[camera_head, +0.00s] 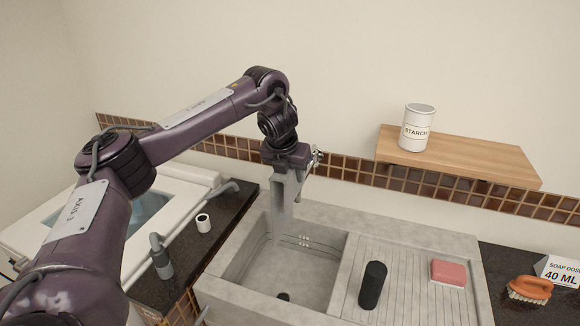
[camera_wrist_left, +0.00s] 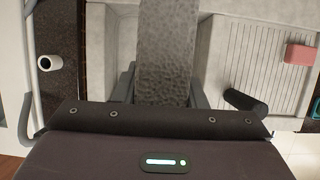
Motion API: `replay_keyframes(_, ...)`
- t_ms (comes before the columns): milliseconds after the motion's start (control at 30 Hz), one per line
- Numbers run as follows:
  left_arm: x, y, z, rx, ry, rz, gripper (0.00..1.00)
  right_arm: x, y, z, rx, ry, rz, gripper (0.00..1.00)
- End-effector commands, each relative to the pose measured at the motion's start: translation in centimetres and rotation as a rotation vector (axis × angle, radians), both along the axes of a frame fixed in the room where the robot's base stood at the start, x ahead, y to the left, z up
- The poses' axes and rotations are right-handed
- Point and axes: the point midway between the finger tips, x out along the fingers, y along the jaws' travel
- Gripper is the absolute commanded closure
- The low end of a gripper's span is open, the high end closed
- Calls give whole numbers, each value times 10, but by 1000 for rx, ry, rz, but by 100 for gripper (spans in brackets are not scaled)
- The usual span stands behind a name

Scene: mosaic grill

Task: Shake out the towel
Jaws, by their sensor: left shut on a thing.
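A grey textured towel (camera_wrist_left: 168,45) runs as a strip between the fingers of my left gripper (camera_wrist_left: 165,92) in the left wrist view. In the head view my left gripper (camera_head: 288,178) points down over the basin of the stone sink (camera_head: 415,238). It is shut on the towel, which hangs below it as a narrow grey strip (camera_head: 283,215) into the basin. The lower end of the towel is hard to tell from the grey sink. My right gripper is not in view.
A black cylinder (camera_head: 373,285) and pink soap (camera_head: 448,272) are on the ribbed drainboard. A starch tin (camera_head: 417,128) stands on the wooden shelf (camera_head: 470,160). An orange brush (camera_head: 530,289) lies at right. A small white cup (camera_head: 203,223) stands on the dark counter.

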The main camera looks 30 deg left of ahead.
Motion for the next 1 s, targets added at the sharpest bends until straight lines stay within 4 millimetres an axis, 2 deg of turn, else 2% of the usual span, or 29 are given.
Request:
replay_keyframes(33, -1, -1, -19, -5, 7, 0, 93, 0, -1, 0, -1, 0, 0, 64)
replay_keyframes(100, 1, 0, -20, -3, -4, 1, 93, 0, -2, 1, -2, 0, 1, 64)
replay_keyframes(133, 2, 0, -12, -1, -10, 0, 93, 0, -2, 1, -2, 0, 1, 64)
replay_keyframes(200, 4, 1, 18, 4, -22, 0, 93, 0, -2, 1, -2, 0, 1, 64)
replay_keyframes(300, 3, 0, 43, 4, -16, -1, 93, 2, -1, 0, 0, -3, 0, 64)
replay_keyframes(333, 2, 1, 45, 4, -13, 1, 93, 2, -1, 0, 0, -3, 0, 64)
replay_keyframes(400, 0, 1, 37, -1, -1, 1, 93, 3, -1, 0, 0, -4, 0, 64)
replay_keyframes(500, -2, -1, 0, -6, 9, 1, 93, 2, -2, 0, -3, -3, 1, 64)
replay_keyframes(600, -1, 0, -22, -3, 2, 1, 93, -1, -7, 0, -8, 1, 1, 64)
replay_keyframes(667, 2, 0, -16, -1, -8, 0, 93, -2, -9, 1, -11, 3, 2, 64)
replay_keyframes(733, 4, 1, 15, 3, -22, 0, 93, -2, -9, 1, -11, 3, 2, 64)
replay_keyframes(800, 3, 1, 34, 5, -19, 0, 93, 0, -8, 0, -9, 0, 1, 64)
replay_keyframes(867, 2, 1, 45, 4, -16, 0, 93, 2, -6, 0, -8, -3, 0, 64)
replay_keyframes(933, 1, 1, 40, 0, -4, 2, 93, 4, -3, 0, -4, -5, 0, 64)
replay_keyframes(1000, -2, 0, 12, -4, 8, 2, 93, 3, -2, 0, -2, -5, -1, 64)
